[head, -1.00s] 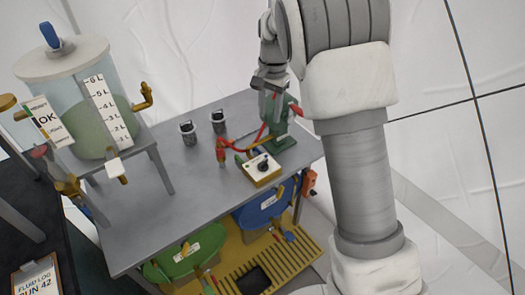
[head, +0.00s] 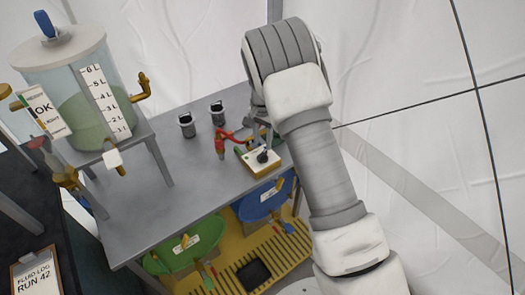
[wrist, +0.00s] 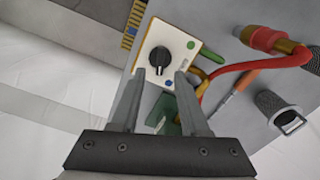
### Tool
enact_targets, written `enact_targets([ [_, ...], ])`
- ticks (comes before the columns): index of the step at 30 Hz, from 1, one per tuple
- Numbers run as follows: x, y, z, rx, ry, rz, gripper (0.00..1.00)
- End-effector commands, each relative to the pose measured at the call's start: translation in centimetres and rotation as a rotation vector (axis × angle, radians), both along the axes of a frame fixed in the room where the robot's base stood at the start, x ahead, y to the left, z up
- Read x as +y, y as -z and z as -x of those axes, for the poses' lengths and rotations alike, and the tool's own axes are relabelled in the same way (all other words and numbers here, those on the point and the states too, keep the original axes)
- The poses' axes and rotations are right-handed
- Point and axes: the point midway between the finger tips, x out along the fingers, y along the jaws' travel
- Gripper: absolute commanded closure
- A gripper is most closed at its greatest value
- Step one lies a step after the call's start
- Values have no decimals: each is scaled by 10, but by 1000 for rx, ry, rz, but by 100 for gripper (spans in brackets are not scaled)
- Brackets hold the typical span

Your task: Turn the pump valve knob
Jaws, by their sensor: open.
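The black pump valve knob (wrist: 159,57) sits on a small white-topped box (wrist: 178,41) in the wrist view. In the head view the knob (head: 262,156) and its box (head: 255,162) stand near the right front edge of the grey table. My gripper (wrist: 166,77) is open and empty. Its two fingers lie either side of the knob's lower part in the wrist view; I cannot tell whether they touch it. In the head view my arm comes from the right, and the gripper is mostly hidden behind it.
A red hose fitting (wrist: 268,39) and red hose lie beside the box. Two dark cups (head: 187,125) stand further left on the grey table (head: 170,205). A clear tank (head: 85,95) with green liquid stands at the left. The table's front middle is clear.

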Motion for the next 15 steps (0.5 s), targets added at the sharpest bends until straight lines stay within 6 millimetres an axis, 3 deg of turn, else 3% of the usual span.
enact_targets([
  [6,0,37,0,1,0,1,55],
  [15,0,53,-1,-2,0,-1,55],
])
